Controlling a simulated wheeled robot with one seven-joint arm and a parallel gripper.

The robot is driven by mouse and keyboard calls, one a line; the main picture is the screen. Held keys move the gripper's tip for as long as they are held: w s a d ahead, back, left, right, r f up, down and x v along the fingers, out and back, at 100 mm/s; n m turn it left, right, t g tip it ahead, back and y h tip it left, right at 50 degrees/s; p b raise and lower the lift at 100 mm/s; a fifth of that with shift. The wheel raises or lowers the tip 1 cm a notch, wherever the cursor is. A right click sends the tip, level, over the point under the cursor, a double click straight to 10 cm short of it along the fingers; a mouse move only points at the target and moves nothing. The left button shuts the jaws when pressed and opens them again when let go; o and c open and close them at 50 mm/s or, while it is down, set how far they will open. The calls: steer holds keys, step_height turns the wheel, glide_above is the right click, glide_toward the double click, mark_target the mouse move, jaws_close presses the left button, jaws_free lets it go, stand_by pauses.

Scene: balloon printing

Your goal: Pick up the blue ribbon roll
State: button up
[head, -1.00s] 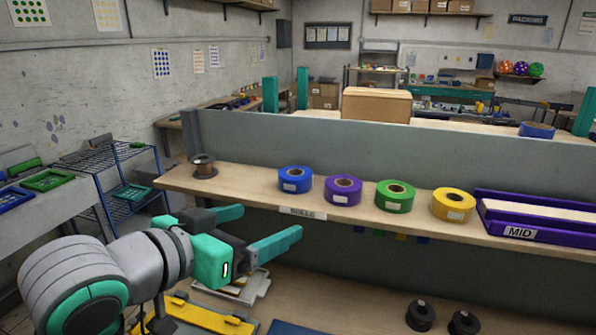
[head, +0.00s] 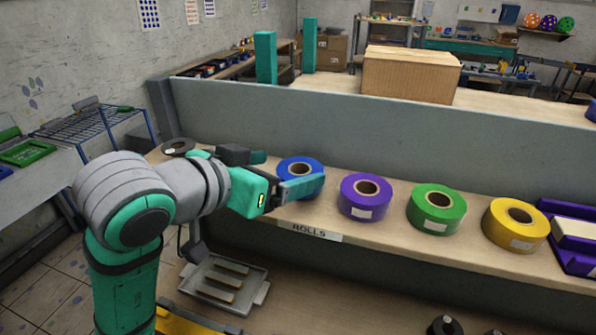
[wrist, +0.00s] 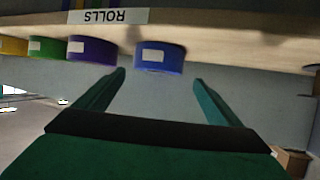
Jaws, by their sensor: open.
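The blue ribbon roll (head: 299,165) lies flat on the shelf, leftmost of the coloured rolls. It also shows in the wrist view (wrist: 159,58), just beyond and between the two fingertips. My gripper (head: 284,172) is open and empty at the shelf's front edge, its fingers pointing at the blue roll. In the head view the near finger covers the lower part of the roll. In the wrist view my gripper (wrist: 158,80) has a wide gap between its fingers, and neither finger visibly touches the roll.
A purple roll (head: 365,197), a green roll (head: 436,209) and a yellow roll (head: 516,223) stand in a row to the right. A dark spool (head: 178,147) lies at the shelf's left end. A grey partition (head: 400,137) rises behind the shelf.

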mark_target(305, 171)
steer(key=shift+w+d+f, duration=0.2)
steer(key=shift+d, duration=0.2)
steer(key=shift+w+d+f, duration=0.2)
steer(key=shift+d, duration=0.2)
steer(key=w+d+f, duration=0.1)
steer(key=w+f, duration=0.1)
steer(key=shift+w+d+f, duration=0.2)
steer(key=shift+w+d, duration=0.1)
steer(key=shift+d, duration=0.05)
steer(key=shift+w+d+f, duration=0.25)
steer(key=shift+w, duration=0.3)
steer(key=c, duration=1.2)
